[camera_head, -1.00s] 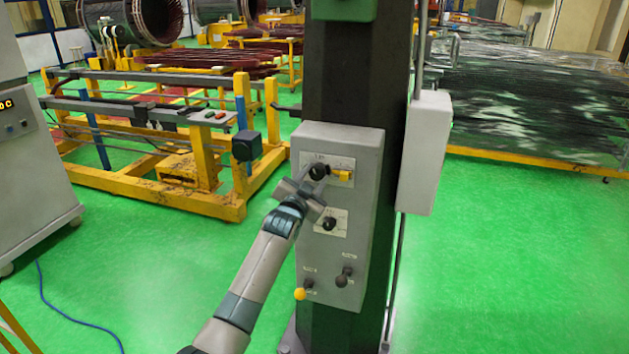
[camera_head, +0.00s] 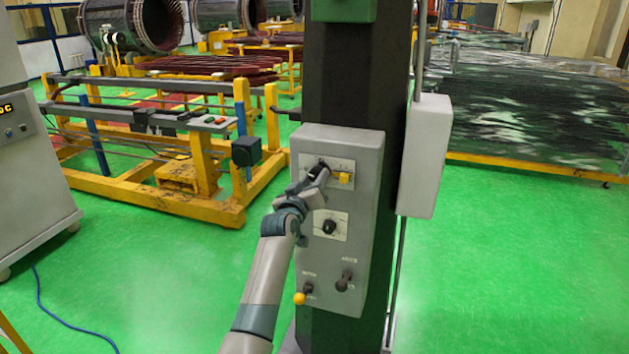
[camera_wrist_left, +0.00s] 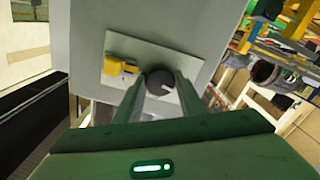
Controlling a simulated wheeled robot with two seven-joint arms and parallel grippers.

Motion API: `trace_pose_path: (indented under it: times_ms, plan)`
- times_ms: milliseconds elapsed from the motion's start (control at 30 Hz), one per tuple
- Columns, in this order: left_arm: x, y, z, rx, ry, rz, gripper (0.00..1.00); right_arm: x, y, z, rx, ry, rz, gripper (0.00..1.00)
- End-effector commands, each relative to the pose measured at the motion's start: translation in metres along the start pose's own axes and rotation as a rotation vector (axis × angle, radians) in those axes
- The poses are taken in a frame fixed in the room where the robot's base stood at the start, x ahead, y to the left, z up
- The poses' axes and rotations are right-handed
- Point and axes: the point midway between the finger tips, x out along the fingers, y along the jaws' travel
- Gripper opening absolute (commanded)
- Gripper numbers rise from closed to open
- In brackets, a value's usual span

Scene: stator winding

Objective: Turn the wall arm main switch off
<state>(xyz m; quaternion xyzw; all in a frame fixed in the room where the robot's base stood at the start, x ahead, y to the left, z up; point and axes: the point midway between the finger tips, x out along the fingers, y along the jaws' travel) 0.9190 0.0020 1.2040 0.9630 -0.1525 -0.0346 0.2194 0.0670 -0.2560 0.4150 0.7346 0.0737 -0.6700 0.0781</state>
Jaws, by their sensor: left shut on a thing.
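The grey control box (camera_head: 366,215) is fixed on a dark column. Its top plate (camera_wrist_left: 181,58) carries a round black switch knob (camera_wrist_left: 160,79) and a yellow part (camera_head: 344,178) beside it. My left gripper (camera_head: 321,171) is at this top plate, its fingers shut on the black knob. In the left wrist view, the two fingers (camera_wrist_left: 160,89) lie on either side of the knob, and the yellow part (camera_wrist_left: 119,66) is apart from them, to the left. The gripper partly hides the knob in the head view. My right gripper is not in view.
Lower on the box are another black knob (camera_head: 329,227), a dark lever (camera_head: 345,280) and a yellow-tipped lever (camera_head: 300,298). A white box (camera_head: 425,155) juts out right of the column. A yellow frame (camera_head: 200,205) stands at left. Green floor is clear at right.

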Motion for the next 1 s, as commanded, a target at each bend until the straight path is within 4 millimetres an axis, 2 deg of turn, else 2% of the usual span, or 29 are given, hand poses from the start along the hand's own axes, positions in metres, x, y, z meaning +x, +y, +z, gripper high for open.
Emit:
trace_pose_path:
  times_ms: [333,900,933,1000]
  plan:
    - [-0.0001,0.0000,0.0015,-0.201,-0.003,-0.001,0.13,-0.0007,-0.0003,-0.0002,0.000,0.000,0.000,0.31]
    - [-0.0001,-0.0003,0.0017,-0.244,-0.003,-0.001,0.13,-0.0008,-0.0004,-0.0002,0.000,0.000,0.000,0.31]
    - [-0.0001,-0.0003,0.0017,-0.244,-0.003,-0.001,0.41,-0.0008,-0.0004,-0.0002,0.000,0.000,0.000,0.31]
    - [-0.0001,-0.0002,0.0015,-0.243,-0.003,-0.001,0.55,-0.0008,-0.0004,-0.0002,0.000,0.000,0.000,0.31]
